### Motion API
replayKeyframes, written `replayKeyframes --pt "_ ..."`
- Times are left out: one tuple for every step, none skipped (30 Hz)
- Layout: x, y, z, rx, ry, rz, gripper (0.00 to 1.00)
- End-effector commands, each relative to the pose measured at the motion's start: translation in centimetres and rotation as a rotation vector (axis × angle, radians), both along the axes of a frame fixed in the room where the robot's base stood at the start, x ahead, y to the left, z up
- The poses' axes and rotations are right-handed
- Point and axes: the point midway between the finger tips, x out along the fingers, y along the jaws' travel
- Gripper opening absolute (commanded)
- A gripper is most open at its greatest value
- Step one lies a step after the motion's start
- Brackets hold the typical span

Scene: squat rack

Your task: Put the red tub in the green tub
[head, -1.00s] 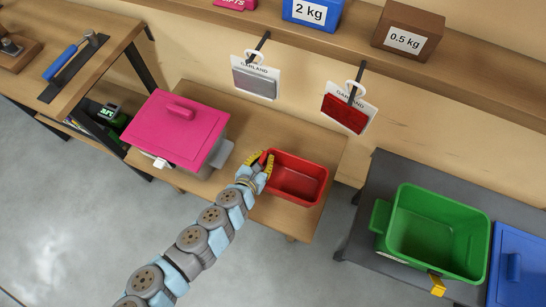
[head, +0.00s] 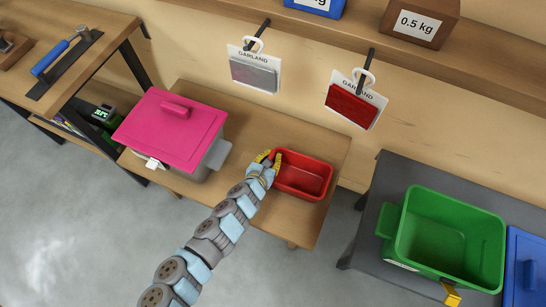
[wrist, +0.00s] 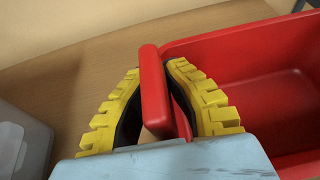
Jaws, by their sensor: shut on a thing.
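The red tub (head: 303,176) is on the wooden bench at its right end and looks empty in the head view. My gripper (head: 269,158) is at its left side. In the wrist view my gripper's yellow fingers (wrist: 165,100) are closed on the red tub's upright handle (wrist: 153,92), one on each side, with the tub's inside (wrist: 250,90) to the right. The green tub (head: 450,235) stands on the dark grey table at the right, open at the top and empty. I cannot tell whether the red tub touches the bench.
A bin with a pink lid (head: 172,130) stands left of the red tub. A blue-lidded bin (head: 525,265) is right of the green tub. Garland packs (head: 355,103) hang on hooks above. A gap separates the wooden bench (head: 310,228) from the grey table (head: 375,215).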

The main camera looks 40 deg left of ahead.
Motion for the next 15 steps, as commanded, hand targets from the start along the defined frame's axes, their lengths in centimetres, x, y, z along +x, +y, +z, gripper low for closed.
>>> replayKeyframes --pt "0.03 0.01 0.03 0.001 -0.001 0.000 0.00" --pt "0.03 0.00 0.07 0.001 -0.001 -0.001 0.00" --pt "0.04 -0.01 0.11 0.001 -0.001 -0.001 0.00" --pt "0.03 0.00 0.12 0.001 -0.001 -0.001 0.00" --pt "0.03 0.00 0.12 0.001 -0.001 -0.001 0.00" --pt "0.04 -0.01 0.11 0.001 -0.001 -0.001 0.00" --pt "0.03 0.00 0.07 0.001 -0.001 -0.001 0.00" --pt "0.03 -0.01 -0.01 0.001 -0.001 -0.001 0.00" --pt "0.04 -0.01 -0.15 0.000 -0.001 -0.001 0.00" --pt "0.04 -0.01 -0.24 0.000 -0.001 -0.001 0.00" --pt "0.04 -0.01 -0.23 0.000 -0.001 -0.001 0.14" --pt "0.04 -0.01 -0.15 0.000 -0.001 -0.001 0.25" --pt "0.05 0.00 -0.13 0.000 -0.001 -0.001 0.33" --pt "0.05 0.00 -0.13 0.000 -0.001 -0.001 0.33" --pt "0.03 0.00 -0.13 0.000 -0.001 -0.001 0.33"
